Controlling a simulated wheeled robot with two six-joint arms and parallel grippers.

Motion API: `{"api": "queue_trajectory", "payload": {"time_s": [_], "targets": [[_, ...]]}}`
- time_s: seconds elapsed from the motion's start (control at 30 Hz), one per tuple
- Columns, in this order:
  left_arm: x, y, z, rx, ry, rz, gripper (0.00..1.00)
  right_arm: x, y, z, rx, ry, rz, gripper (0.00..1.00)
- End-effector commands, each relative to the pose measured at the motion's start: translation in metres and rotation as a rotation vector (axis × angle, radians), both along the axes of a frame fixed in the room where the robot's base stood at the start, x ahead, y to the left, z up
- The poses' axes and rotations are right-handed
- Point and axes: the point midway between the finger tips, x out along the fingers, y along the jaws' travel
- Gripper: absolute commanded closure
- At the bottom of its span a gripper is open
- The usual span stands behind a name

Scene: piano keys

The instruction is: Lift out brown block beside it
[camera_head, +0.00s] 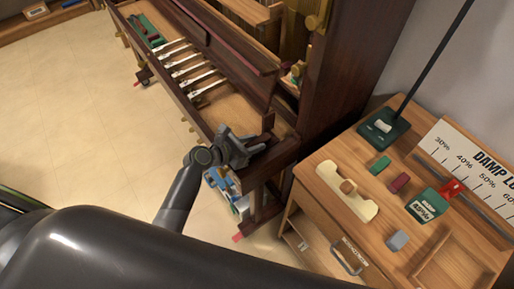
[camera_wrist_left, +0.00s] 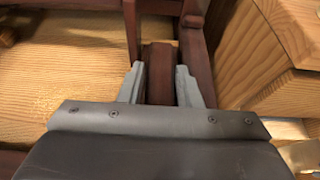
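The brown block (camera_wrist_left: 159,72) is a dark reddish-brown piece at the near end of the open piano's key bed, seen in the left wrist view between wooden rails. My left gripper (camera_wrist_left: 160,84) has one grey finger on each side of it, and I see no clear gap between fingers and block. In the head view my left gripper (camera_head: 243,143) reaches down at the end of the key bed and hides most of the block. The block's lower part is hidden. My right gripper is not in view.
The piano frame (camera_head: 340,80) rises just right of the gripper. Several keys (camera_head: 195,72) lie along the key bed. A wooden bench (camera_head: 400,215) at right holds a pale holder (camera_head: 342,192), small coloured blocks and a damp gauge (camera_head: 480,165). Tiled floor is clear at left.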

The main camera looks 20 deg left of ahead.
Motion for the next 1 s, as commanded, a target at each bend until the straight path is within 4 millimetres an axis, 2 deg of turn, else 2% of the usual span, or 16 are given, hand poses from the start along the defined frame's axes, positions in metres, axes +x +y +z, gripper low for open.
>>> {"api": "queue_trajectory", "payload": {"time_s": [0.03,0.2,0.23,0.5,0.67,0.87,1.0], "targets": [[0.000,0.000,0.000,0.000,0.000,0.000,0.76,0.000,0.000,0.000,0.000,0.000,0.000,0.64],[0.000,0.000,0.000,0.000,0.000,0.000,0.98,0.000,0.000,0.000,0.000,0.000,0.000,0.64],[0.000,0.000,0.000,0.000,0.000,0.000,1.00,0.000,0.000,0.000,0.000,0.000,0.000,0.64],[0.000,0.000,0.002,-0.001,-0.002,0.000,1.00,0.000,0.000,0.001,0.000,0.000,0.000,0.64],[0.000,0.000,0.012,-0.002,-0.004,0.000,1.00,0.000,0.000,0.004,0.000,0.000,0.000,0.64],[0.001,0.000,0.043,0.001,-0.006,-0.001,1.00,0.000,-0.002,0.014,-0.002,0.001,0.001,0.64],[0.001,0.000,0.071,0.001,-0.007,-0.001,1.00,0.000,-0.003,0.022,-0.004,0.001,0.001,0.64]]}}
